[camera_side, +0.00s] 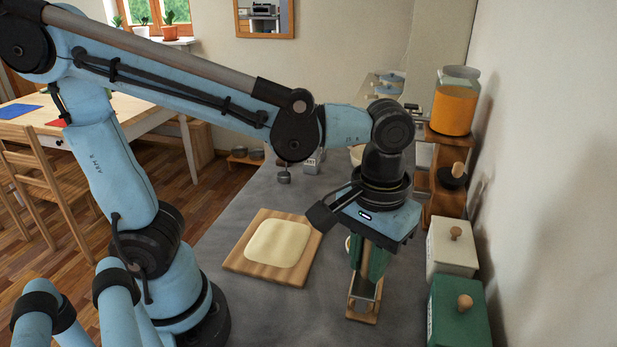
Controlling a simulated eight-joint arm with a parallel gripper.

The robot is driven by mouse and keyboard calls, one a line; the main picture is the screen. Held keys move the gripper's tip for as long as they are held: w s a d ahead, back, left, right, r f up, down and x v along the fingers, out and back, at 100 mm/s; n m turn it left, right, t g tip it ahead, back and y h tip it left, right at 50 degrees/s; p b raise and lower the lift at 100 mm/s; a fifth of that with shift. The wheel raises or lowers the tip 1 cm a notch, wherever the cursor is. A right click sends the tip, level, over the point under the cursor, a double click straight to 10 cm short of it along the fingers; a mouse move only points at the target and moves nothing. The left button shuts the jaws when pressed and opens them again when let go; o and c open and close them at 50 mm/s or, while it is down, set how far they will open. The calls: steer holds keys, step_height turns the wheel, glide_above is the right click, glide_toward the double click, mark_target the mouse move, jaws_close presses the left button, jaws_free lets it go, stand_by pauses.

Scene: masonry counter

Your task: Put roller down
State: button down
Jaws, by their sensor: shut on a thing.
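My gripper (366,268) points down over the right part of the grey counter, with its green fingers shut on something. The held thing is mostly hidden behind the fingers; I take it to be the roller. A small pale rounded edge (348,243) shows just left of the fingers and may be part of it. A narrow wooden stand or tray (362,317) sits on the counter directly below the gripper. I cannot tell whether the held thing touches it. A flat slab of pale dough (277,243) lies on a wooden board (240,262) to the left of the gripper.
A green canister (458,315) and a cream canister (452,248) stand close on the right by the wall. A wooden shelf behind them holds an orange-filled jar (455,108). A pale bowl (356,155) is partly hidden behind my arm. The counter (290,315) in front of the board is clear.

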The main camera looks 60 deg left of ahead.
steer(key=shift+w+a+f, duration=0.65)
steer(key=shift+w+f, duration=0.05)
steer(key=shift+f, duration=0.55)
steer(key=shift+w+a+f, duration=0.6)
steer(key=shift+w+f, duration=0.05)
steer(key=shift+f, duration=0.55)
steer(key=shift+w+a+f, duration=0.65)
steer(key=shift+w+f, duration=0.05)
steer(key=shift+f, duration=0.55)
steer(key=shift+f, duration=0.6)
steer(key=c, duration=1.1)
jaws_free()
steer(key=shift+o, duration=0.6)
step_height(320, 180, up, 13)
steer(key=s+a+f+m+t, duration=0.1)
steer(key=a+f+m+t, duration=0.2)
steer(key=a+t, duration=0.4)
steer(key=shift+s+a+f, duration=0.2)
steer(key=shift+a+f, duration=0.3)
steer(key=shift+a, duration=0.6)
